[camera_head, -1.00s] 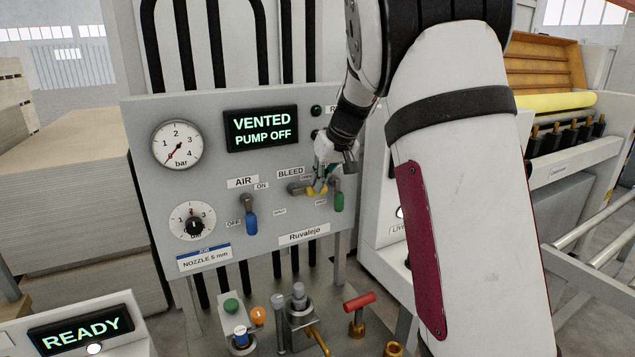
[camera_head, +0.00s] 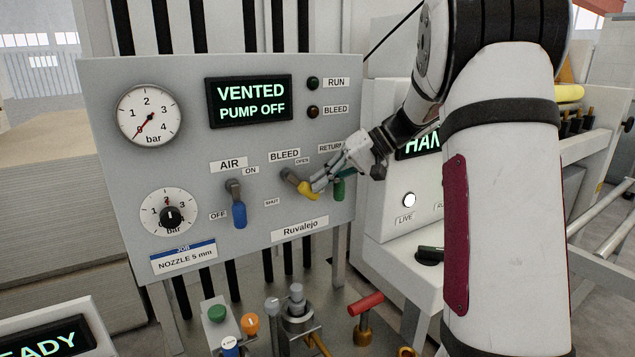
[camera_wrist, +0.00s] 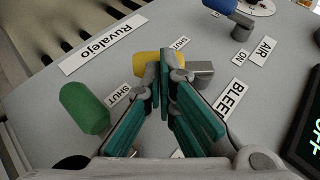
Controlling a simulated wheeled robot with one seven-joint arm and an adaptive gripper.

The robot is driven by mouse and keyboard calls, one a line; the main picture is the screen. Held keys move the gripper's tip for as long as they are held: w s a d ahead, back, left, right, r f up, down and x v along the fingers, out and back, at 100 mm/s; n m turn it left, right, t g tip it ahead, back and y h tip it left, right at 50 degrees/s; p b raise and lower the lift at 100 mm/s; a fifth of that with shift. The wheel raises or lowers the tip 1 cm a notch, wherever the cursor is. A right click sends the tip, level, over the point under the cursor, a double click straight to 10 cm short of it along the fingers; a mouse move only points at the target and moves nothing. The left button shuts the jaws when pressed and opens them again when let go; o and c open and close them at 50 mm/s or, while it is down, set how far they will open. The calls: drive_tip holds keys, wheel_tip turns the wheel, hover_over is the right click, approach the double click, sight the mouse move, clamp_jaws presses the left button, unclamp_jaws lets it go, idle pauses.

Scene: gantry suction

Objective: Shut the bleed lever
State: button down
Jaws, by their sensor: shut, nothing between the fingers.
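The bleed lever has a grey pivot and a yellow handle (camera_head: 308,191). It sits under the BLEED label on the grey panel (camera_head: 180,80). The handle slants down and to the right from its pivot, between the OPEN mark (camera_head: 302,161) above and the SHUT mark (camera_head: 271,202) below left. My gripper (camera_head: 318,185) is shut and empty, reaching in from the right. In the wrist view, its fingertips (camera_wrist: 165,68) are at the yellow handle (camera_wrist: 145,63) and hide part of it. They seem to touch it; exact contact is unclear.
The green return lever (camera_head: 339,189) hangs close to the right, just below my fingers. The blue air lever (camera_head: 238,213) points down at the left. The display (camera_head: 250,101) reads VENTED, PUMP OFF. Valves with a red handle (camera_head: 365,305) stand below the panel.

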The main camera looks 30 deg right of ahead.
sight(313, 199)
drive_tip(key=shift+a+f+b, duration=0.3)
drive_tip(key=shift+f+b, duration=0.3)
drive_tip(key=shift+f, duration=0.1)
drive_tip(key=shift+a+f+b, duration=0.3)
drive_tip(key=shift+f+b, duration=0.3)
drive_tip(key=shift+f, duration=0.25)
drive_tip(key=shift+a+f+m+y+b, duration=0.2)
drive_tip(key=shift+a+m+y+b, duration=0.15)
drive_tip(key=shift+y, duration=0.35)
drive_tip(key=shift+a+f, duration=0.15)
drive_tip(key=shift+a, duration=0.15)
wheel_tip(313, 199, up, 10)
